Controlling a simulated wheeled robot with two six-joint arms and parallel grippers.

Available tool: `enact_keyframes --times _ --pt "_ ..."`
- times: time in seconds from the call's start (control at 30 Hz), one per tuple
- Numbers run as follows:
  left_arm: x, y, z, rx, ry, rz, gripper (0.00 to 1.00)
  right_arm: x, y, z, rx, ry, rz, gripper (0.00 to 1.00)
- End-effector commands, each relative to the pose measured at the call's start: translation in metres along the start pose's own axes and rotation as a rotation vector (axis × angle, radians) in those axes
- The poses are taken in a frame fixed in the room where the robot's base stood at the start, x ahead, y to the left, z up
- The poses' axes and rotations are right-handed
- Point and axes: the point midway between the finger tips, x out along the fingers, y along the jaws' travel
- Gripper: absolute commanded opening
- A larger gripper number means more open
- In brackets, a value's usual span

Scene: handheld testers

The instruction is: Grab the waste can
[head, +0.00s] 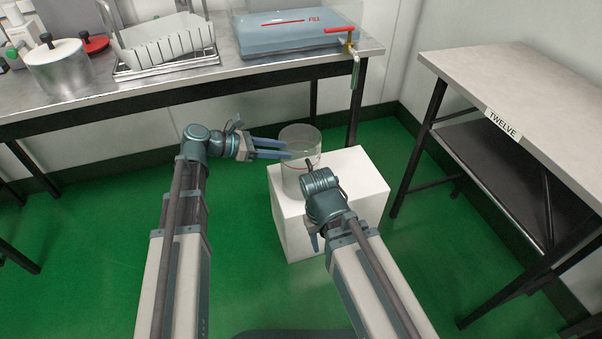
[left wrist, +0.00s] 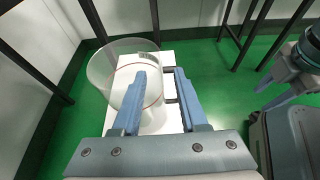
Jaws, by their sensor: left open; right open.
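The waste can appears to be the clear, see-through cylinder (head: 300,134) with a thin red line round it. It stands upright on a white block (head: 362,190), and also shows in the left wrist view (left wrist: 103,68). My left gripper (head: 288,149) is open at the can's left side in the head view. In the left wrist view, one finger overlaps the can and the other is just right of it; I cannot tell whether either touches. My right gripper (left wrist: 268,92) is open and apart from the can; its wrist partly hides the can in the head view.
A steel bench (head: 130,91) at the back holds a metal pot (head: 60,68), a white rack (head: 165,45) and a blue tank (head: 290,32) with a red-handled tap (head: 345,31). A table marked TWELVE (head: 510,70) stands right. Green floor is clear around the block.

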Motion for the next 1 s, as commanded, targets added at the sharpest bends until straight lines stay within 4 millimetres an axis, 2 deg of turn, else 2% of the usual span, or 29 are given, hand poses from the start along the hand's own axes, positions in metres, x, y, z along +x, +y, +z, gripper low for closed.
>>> enact_keyframes --times 0.1,0.47,0.8,1.0 --pt "0.013 0.000 -0.001 0.000 0.000 -0.002 0.43 0.006 -0.001 0.000 0.001 0.000 0.000 0.46" --pt "0.023 0.000 -0.001 0.001 0.001 -0.002 0.43 0.009 -0.001 -0.001 0.002 0.000 0.000 0.46" --pt "0.069 0.000 -0.002 0.001 0.001 -0.003 0.43 0.028 -0.003 -0.002 0.007 0.000 0.000 0.46" --pt "0.072 0.000 0.000 0.000 0.001 0.000 0.43 0.027 -0.003 -0.002 0.008 0.000 0.000 0.46"
